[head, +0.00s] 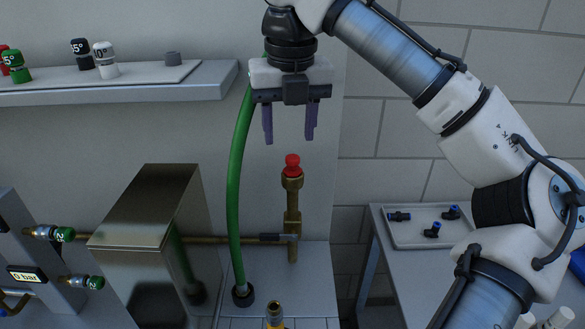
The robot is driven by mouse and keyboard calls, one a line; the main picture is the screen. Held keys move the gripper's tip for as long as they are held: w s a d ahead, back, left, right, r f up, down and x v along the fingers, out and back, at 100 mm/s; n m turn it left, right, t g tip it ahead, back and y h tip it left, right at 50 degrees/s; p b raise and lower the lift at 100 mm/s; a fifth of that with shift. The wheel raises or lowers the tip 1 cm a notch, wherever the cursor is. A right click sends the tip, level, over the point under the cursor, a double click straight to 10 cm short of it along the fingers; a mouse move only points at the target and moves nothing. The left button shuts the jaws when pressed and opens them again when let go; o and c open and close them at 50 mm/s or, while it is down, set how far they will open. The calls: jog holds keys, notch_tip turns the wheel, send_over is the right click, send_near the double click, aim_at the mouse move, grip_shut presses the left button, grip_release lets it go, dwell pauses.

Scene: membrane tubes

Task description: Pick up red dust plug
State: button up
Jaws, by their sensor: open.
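The red dust plug (292,162) sits upright in the top end of a vertical brass pipe fitting (292,200) in the head view. It has a rounded knob on top. My gripper (290,138) points downward above the plug, with its two purple fingers apart, one to each side of the plug's line. The fingertips appear a little higher than the plug in the picture. Nothing is between the fingers. I cannot tell the exact depth between gripper and plug.
A green hose (237,190) runs down just left of my gripper and the pipe. A metal box (150,225) stands further left. A shelf (215,82) with small caps is at upper left. A tray (400,236) with blue-and-black fittings lies at right.

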aim_at(293, 157)
jog(key=f, duration=0.2)
jog(key=f+p, duration=0.1)
jog(key=f, duration=0.1)
jog(key=shift+w+d, duration=0.35)
jog(key=shift+w, duration=0.05)
jog(key=shift+f, duration=0.45)
jog(key=c, duration=1.1)
